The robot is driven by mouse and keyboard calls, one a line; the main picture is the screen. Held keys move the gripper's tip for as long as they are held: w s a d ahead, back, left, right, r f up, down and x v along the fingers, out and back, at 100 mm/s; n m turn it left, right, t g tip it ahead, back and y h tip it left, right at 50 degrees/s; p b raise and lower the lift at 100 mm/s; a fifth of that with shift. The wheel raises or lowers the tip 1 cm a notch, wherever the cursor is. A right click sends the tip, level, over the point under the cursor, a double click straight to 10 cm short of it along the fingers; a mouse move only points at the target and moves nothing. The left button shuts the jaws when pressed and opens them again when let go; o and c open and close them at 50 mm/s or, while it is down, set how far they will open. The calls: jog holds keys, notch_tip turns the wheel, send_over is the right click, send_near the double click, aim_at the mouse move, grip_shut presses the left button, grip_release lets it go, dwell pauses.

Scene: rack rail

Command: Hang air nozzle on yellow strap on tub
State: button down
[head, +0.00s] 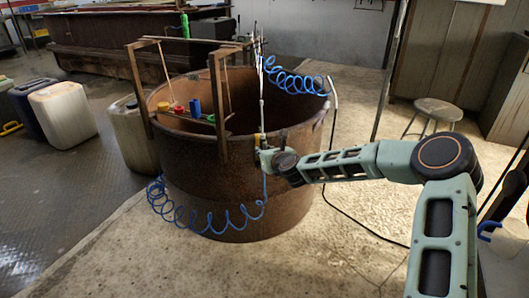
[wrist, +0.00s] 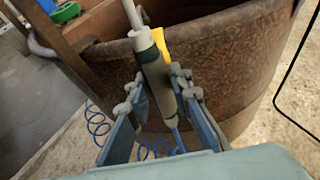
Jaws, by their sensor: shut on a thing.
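The rusty brown tub (head: 240,190) stands in the middle of the head view. My gripper (head: 263,158) is at the tub's front right wall, near the rim. In the wrist view my gripper (wrist: 158,100) is shut on the air nozzle (wrist: 153,65), a dark-bodied tool with a pale upper tube, held roughly upright. The yellow strap (wrist: 162,42) shows right behind the nozzle at the tub's rim, partly hidden by it. A bit of the strap shows in the head view (head: 258,137). I cannot tell whether nozzle and strap touch.
A blue coiled hose (head: 205,215) hangs along the tub's front, and another coil (head: 295,82) is behind the rim. A wooden frame (head: 217,105) stands over the tub's left side. White canisters (head: 62,113) stand left, a stool (head: 438,110) right. Floor at front right is mostly clear.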

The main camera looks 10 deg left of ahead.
jog(key=shift+w+a, duration=0.3)
jog(key=shift+w, duration=0.5)
jog(key=shift+w+a, duration=0.3)
jog(key=shift+w, duration=0.5)
jog(key=shift+f, duration=1.2)
jog(key=shift+f, duration=0.15)
jog(key=shift+f, duration=0.7)
jog(key=c, duration=1.7)
grip_release()
jog(key=shift+o, duration=0.2)
